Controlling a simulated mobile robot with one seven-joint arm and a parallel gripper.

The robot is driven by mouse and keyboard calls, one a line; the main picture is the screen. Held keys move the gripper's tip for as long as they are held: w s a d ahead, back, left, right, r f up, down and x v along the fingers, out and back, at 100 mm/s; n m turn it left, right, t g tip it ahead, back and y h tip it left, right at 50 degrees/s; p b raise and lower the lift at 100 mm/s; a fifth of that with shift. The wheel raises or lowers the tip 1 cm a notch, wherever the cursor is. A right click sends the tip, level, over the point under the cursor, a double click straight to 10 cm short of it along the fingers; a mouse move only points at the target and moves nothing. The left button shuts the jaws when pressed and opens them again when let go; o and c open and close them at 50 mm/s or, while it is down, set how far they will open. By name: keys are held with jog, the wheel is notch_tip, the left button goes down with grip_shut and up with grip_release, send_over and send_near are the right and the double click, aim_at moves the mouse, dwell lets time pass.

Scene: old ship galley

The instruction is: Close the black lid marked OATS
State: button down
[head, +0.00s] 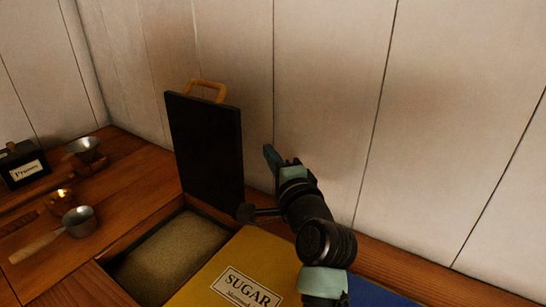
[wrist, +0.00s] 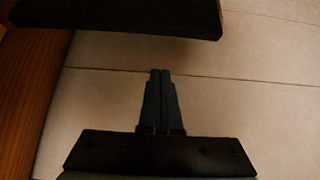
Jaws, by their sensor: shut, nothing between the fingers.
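The black lid (head: 205,150) stands open and upright at the back of an open bin, with a tan handle (head: 207,88) on its top edge. No OATS marking shows on the face I see. The bin holds a grainy beige fill (head: 168,258). My gripper (head: 270,158) is to the right of the lid, near the white wall, and apart from it. In the wrist view, my gripper (wrist: 161,75) has its fingers together and empty. The dark edge of the lid (wrist: 120,15) shows beyond them at the top.
A closed yellow lid labelled SUGAR (head: 225,270) lies right of the open bin, with a blue lid (head: 375,293) farther right. On the wooden counter at left are a metal ladle (head: 78,221), a small metal cup (head: 85,150) and a black labelled box (head: 22,165). The plank wall (head: 330,100) is close behind.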

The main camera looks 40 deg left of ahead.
jog(key=a+p, duration=0.1)
jog(key=a, duration=0.4)
jog(key=shift+a+p, duration=0.3)
jog(key=shift+a, duration=0.05)
jog(key=shift+s, duration=0.15)
dwell(0.4)
